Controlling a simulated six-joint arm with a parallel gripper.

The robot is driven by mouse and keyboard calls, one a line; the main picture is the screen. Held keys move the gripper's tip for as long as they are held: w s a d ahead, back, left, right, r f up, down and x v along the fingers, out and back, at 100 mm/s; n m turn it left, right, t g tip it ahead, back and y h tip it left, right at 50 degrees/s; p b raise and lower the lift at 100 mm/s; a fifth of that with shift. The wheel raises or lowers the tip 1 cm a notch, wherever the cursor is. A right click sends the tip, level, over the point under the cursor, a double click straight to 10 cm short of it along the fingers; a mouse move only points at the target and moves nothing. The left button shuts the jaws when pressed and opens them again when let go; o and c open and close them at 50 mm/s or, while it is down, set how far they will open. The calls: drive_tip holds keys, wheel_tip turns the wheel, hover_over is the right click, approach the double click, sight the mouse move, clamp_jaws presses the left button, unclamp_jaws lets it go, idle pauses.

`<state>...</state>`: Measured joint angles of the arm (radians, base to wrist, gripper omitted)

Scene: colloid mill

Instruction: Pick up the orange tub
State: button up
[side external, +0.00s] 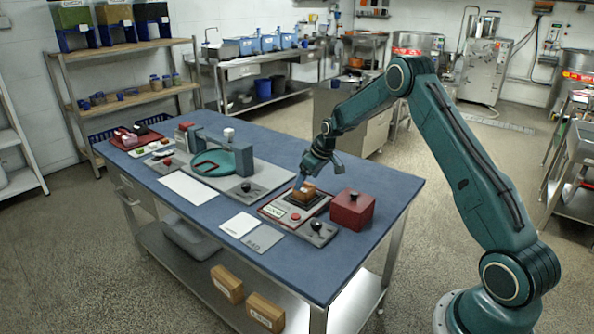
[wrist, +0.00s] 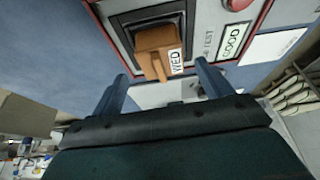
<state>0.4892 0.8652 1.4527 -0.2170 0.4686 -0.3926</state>
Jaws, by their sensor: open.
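The orange tub (side external: 307,195) is a small orange-brown block-like container. It sits on a dark square plate on a grey and red device on the blue table. In the wrist view the orange tub (wrist: 157,50) shows a white label reading "WED". My gripper (side external: 318,173) is just above the tub in the side view, tilted. In the wrist view the fingers of my gripper (wrist: 161,74) are apart, one on each side of the tub's near end. They look clear of it. I cannot tell how far above the tub the fingertips are.
A red box with a knob (side external: 352,209) stands right beside the device. A grey machine with a green dish (side external: 222,163) stands left. White sheets (side external: 188,187) lie flat.

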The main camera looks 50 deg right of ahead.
sight(306, 183)
drive_tip(key=shift+x, duration=2.05)
drive_tip(key=shift+s+a, duration=0.1)
drive_tip(key=shift+a, duration=0.05)
drive_tip(key=c, duration=1.1)
drive_tip(key=shift+r, duration=0.1)
wheel_tip(306, 183, up, 20)
drive_tip(key=shift+f, duration=0.1)
